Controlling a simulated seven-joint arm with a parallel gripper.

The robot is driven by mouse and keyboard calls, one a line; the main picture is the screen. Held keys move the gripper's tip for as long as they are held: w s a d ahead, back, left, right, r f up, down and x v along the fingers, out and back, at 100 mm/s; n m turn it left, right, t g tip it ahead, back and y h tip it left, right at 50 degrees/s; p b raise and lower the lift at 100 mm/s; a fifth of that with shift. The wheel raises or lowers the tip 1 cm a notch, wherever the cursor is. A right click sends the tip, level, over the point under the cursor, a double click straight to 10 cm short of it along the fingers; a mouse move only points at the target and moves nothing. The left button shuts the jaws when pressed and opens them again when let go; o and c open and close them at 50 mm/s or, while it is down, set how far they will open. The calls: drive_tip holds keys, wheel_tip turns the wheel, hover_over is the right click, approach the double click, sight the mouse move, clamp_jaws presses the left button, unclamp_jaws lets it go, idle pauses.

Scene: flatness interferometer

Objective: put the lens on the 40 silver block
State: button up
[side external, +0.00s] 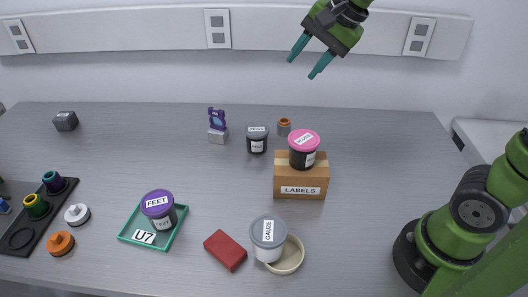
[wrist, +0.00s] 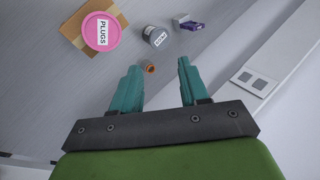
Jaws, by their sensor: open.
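My gripper (side external: 302,68) is open and empty, high above the back of the table; its fingers also show in the wrist view (wrist: 158,66). No lens can be named for certain. A purple upright piece (side external: 217,119) stands on a small silver-grey block (side external: 218,136) at the back; both show in the wrist view, the purple piece (wrist: 193,26) beside the block (wrist: 180,17). A darker grey block (side external: 66,121) sits at the far left. I cannot read a 40 on either block. A small orange-brown cylinder (side external: 284,126) stands behind the box, and in the wrist view (wrist: 150,68) it appears between my fingers.
A pink-lidded PLUGS jar (side external: 303,150) stands on a LABELS box (side external: 300,190). In front are a green U7 tray (side external: 126,234) with a purple-lidded jar (side external: 160,210), a red block (side external: 225,250) and a GAUZE jar (side external: 268,238). A black rack (side external: 50,216) is left.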

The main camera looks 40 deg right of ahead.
drive_tip(key=s+f+n, duration=0.3)
drive_tip(key=s+n, duration=0.1)
drive_tip(key=s, duration=0.2)
drive_tip(key=s+f+n+t, duration=0.1)
drive_tip(key=s+f+n, duration=0.2)
drive_tip(key=s+n, duration=0.2)
drive_tip(key=shift+s+d, duration=0.35)
drive_tip(key=shift+s, duration=0.9)
